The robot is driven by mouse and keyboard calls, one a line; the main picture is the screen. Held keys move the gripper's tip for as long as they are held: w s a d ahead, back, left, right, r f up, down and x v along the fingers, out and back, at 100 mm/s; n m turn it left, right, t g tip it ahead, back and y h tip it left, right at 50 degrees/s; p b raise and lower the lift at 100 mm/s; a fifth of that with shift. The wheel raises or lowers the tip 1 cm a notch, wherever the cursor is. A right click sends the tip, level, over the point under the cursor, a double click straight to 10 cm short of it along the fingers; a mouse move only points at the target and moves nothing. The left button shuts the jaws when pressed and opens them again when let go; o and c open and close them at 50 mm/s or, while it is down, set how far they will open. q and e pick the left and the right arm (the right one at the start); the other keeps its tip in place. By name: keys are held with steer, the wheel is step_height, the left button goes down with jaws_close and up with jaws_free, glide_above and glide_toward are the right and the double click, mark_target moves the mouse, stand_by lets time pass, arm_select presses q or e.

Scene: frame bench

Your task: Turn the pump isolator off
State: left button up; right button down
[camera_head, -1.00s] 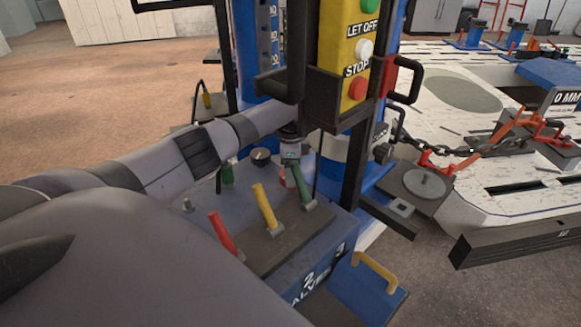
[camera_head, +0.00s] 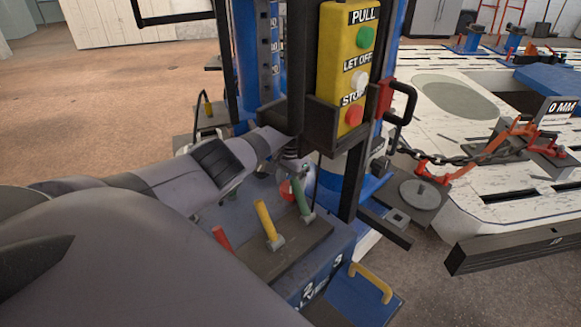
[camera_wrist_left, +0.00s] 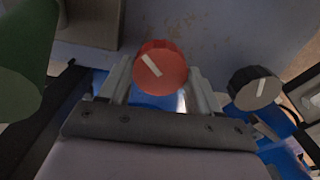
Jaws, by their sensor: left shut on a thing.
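A red rotary knob (camera_wrist_left: 160,66) with a white pointer line sits between the two fingers of my left gripper (camera_wrist_left: 158,88) in the left wrist view. The fingers are shut on its sides. The pointer slants from upper left to lower right. In the head view a piece of the red knob (camera_head: 286,190) shows beside my left gripper (camera_head: 297,168), above the blue valve box (camera_head: 318,272). A dark grey knob (camera_wrist_left: 255,88) with a pale pointer stands to the right in the left wrist view. My right gripper is not in view.
Red (camera_head: 222,238), yellow (camera_head: 265,220) and green (camera_head: 302,196) levers stand on the box close to my left arm. A yellow pendant (camera_head: 343,65) in a black holder hangs just above the wrist. A chain (camera_head: 450,157) runs right to the white bench (camera_head: 500,205).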

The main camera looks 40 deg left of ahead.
arm_select(q)
steer(key=n, duration=0.3)
steer(key=n+p, duration=0.1)
steer(key=n, duration=0.2)
steer(key=shift+n, duration=1.2)
steer(key=o, duration=1.1)
steer(key=shift+c, duration=0.2)
